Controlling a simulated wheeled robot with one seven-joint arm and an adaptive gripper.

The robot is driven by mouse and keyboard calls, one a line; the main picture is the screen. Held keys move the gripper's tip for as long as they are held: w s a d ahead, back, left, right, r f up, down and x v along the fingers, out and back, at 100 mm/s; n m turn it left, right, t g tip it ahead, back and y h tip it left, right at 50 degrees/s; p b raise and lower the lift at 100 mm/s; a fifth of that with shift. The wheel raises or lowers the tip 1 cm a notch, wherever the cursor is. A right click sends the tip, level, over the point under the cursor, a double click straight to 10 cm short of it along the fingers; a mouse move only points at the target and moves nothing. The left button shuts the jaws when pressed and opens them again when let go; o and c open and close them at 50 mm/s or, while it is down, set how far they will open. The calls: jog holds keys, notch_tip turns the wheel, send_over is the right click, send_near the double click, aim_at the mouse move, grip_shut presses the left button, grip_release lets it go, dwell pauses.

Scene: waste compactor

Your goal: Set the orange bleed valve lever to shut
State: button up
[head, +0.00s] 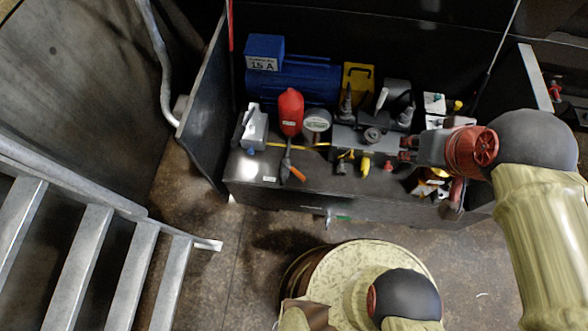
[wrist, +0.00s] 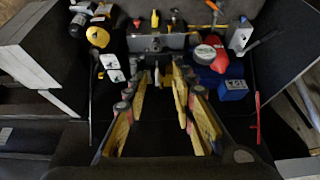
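The orange lever (head: 298,175) sits at the front left of the equipment bench in the head view, slanting down to the right from a small grey fitting below the red container. It also shows at the top edge of the wrist view (wrist: 212,5), small and partly cut off. I cannot read its valve position. My gripper (head: 404,149) is well to the right of the lever, over the right part of the grey valve block, and does not touch the lever. In the wrist view its yellow-padded fingers (wrist: 166,72) stand apart with nothing held between them.
A grey block with several fittings (head: 345,139) lies between gripper and lever. A red container (head: 290,108), round gauge (head: 317,121) and blue motor (head: 315,88) stand behind the lever. A dark side panel (head: 205,125) bounds the left. Metal stairs (head: 90,255) are at lower left.

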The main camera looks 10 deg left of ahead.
jog(key=shift+o, duration=0.8)
jog(key=shift+d+f, duration=0.15)
jog(key=shift+f, duration=0.2)
jog(key=a+f+m+g+y, duration=0.2)
jog(key=f+g, duration=0.2)
jog(key=f, duration=0.5)
jog(key=s+a+f+m+g+y+b, duration=0.1)
jog(key=f+g, duration=0.3)
jog(key=f, duration=0.6)
jog(key=a+f+m+g+y, duration=0.2)
jog(key=f+g, duration=0.1)
jog(key=f, duration=0.6)
jog(key=s+a+f+m+t+y+b, duration=0.1)
jog(key=s+a+f+m+t+y, duration=0.15)
jog(key=a+f+m+y, duration=1.15)
jog(key=m+t+h, duration=0.4)
jog(key=t, duration=0.9)
send_near(292, 169)
jog(key=shift+f+b+x, duration=0.2)
jog(key=shift+b+x, duration=0.4)
jog(key=shift+x, duration=0.9)
jog(key=shift+f+b+x, duration=0.25)
jog(key=shift+b+x, duration=0.35)
jog(key=shift+x, duration=0.95)
